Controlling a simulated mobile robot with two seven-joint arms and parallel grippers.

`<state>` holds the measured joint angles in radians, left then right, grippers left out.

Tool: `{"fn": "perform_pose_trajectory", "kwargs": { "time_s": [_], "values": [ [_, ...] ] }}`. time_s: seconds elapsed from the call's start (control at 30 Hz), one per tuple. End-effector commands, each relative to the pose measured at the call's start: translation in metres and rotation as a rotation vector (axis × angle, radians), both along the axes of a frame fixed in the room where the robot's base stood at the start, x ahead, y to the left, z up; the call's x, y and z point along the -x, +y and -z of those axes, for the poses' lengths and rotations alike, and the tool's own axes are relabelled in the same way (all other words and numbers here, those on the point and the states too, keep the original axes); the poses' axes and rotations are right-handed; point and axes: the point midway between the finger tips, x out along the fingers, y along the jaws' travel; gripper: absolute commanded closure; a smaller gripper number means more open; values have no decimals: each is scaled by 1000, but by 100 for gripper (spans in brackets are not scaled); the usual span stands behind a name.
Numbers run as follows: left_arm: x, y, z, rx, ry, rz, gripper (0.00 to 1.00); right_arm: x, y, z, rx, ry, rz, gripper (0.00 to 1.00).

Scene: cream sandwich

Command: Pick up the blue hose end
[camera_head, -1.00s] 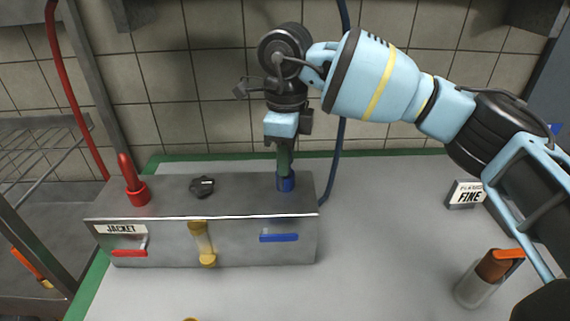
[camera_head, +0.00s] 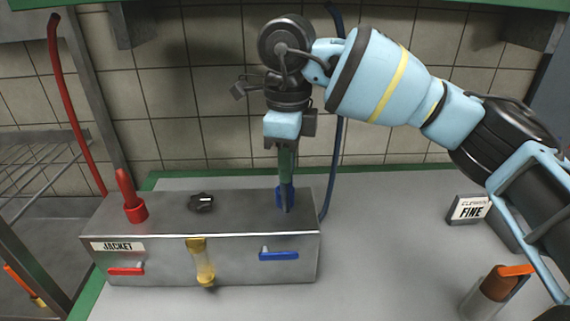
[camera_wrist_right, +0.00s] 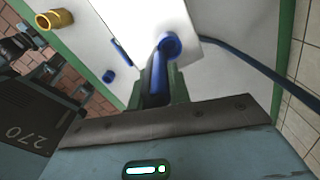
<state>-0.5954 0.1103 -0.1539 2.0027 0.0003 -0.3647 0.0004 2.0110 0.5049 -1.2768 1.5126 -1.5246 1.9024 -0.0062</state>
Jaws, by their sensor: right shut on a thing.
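My right gripper (camera_head: 287,180) points down over the metal box marked JACKET (camera_head: 140,236). Its green-tipped fingers are shut on the blue hose end (camera_head: 289,195), which is slim and upright. The hose end stands at the blue collar (camera_head: 279,196) on the right of the box top; whether it is still inside the collar is unclear. In the right wrist view the hose end (camera_wrist_right: 157,78) lies between the fingers, close to the round collar (camera_wrist_right: 170,46). The blue hose (camera_head: 338,130) hangs behind, along the wall.

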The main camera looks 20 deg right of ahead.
Motion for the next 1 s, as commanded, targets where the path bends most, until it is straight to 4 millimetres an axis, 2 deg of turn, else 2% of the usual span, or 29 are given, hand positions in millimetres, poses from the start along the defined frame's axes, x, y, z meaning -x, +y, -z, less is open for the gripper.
{"fn": "perform_pose_trajectory", "kwargs": {
  "time_s": [0.17, 0.6, 0.8, 1.0],
  "values": [
    [0, 0, 2, 0, 1, 0, 62, 28, 3, -3, -1, -2, -3, 100],
    [5, 0, 8, 0, 15, 1, 62, 114, 13, -11, 0, -2, -2, 100],
    [8, 0, 9, 0, 21, 0, 62, 135, 16, -13, -1, -3, 1, 100],
    [11, 0, 10, 0, 25, 0, 62, 141, 16, -14, 0, -1, 2, 100]
  ]
}}
